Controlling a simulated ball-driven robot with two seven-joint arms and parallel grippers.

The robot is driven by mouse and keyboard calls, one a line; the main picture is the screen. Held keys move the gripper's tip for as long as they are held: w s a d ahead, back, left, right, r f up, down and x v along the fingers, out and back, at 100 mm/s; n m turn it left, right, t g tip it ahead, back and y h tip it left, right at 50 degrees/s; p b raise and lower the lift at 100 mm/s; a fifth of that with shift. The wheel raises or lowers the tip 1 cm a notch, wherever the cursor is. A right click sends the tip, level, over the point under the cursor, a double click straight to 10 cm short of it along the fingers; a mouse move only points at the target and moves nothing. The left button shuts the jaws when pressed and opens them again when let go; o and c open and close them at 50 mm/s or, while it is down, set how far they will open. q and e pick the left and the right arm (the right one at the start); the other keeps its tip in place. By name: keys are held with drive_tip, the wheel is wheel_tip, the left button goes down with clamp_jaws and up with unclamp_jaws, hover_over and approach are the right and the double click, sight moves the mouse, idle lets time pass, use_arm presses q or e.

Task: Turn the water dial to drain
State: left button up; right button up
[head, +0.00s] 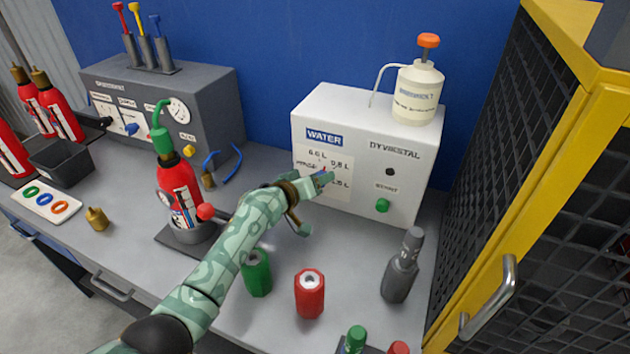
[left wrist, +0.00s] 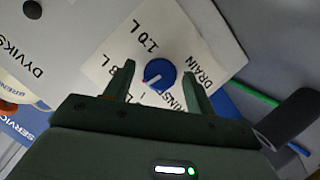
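The blue water dial (left wrist: 160,75) sits on a white label plate (left wrist: 125,45) in the left wrist view. Its white mark points down and left in that view, toward the side between "8 L" and "RINSE" and away from "DRAIN" at right. My left gripper (left wrist: 160,68) is open, with one finger on each side of the dial; I cannot tell if either finger touches it. In the head view the left gripper (head: 318,184) is at the front of the white WATER box (head: 365,150) and mostly hides the dial. My right gripper is not in view.
A red extinguisher (head: 180,190) stands left of my left arm. Green (head: 257,273) and red (head: 310,294) cylinders and a grey nozzle piece (head: 402,268) stand in front of the box. A yellow-framed mesh cage (head: 550,190) closes off the right. A white pump bottle (head: 417,95) tops the box.

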use_arm(q)
wheel_tip(320, 180, up, 4)
drive_tip(key=shift+f+p, duration=0.2)
drive_tip(key=shift+p, duration=0.75)
drive_tip(key=s+r+p, duration=0.8)
drive_tip(key=s+r, duration=0.1)
drive_tip(key=s, duration=0.5)
drive_tip(key=shift+r, duration=0.2)
